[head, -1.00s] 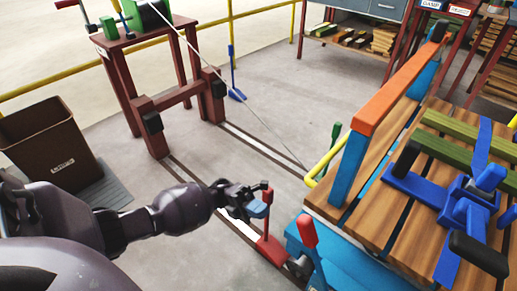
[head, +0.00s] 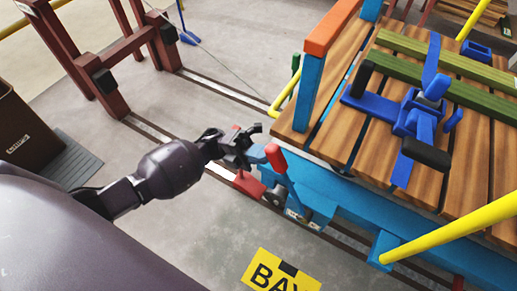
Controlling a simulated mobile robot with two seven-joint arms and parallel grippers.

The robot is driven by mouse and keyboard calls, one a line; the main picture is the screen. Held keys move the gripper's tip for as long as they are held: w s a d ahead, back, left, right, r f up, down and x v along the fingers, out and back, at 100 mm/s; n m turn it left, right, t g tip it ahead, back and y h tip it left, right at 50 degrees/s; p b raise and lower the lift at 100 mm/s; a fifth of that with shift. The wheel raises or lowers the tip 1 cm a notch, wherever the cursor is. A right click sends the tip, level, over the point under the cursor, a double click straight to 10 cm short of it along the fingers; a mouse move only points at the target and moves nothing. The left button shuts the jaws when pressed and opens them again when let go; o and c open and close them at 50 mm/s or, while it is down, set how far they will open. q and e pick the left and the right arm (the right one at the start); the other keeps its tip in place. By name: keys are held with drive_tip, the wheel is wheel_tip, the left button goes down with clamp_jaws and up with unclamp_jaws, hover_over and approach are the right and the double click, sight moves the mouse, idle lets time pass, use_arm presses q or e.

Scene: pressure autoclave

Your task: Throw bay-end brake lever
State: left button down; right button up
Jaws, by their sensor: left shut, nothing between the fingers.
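A lever with a red grip (head: 276,158) and a blue shaft stands tilted on the near end of the blue cart frame (head: 345,190). I take it as the brake lever. My left gripper (head: 254,143) is shut and empty, just left of the red grip; I cannot tell whether they touch. A red block (head: 248,184) sits on the rail below the gripper, and its upright is partly hidden behind the fingers. My right gripper is not in view.
The cart carries a wooden slat deck (head: 340,150), green beams (head: 450,83) and a blue clamp (head: 415,120). A yellow bar (head: 450,230) juts at right. A yellow floor sign (head: 280,272) lies in front. A brown bin (head: 25,130) stands left, and a red frame (head: 105,75) behind.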

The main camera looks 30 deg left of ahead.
sight(273, 156)
use_arm(q)
drive_tip(key=shift+w+d+r+y+p, duration=0.1)
drive_tip(key=shift+d+r+y+p, duration=0.3)
drive_tip(key=shift+d+r+p, duration=0.4)
drive_tip(key=shift+d+r+y+p, duration=0.3)
drive_tip(key=shift+d+r+p, duration=0.05)
drive_tip(key=shift+d, duration=0.4)
drive_tip(key=shift+f, duration=0.25)
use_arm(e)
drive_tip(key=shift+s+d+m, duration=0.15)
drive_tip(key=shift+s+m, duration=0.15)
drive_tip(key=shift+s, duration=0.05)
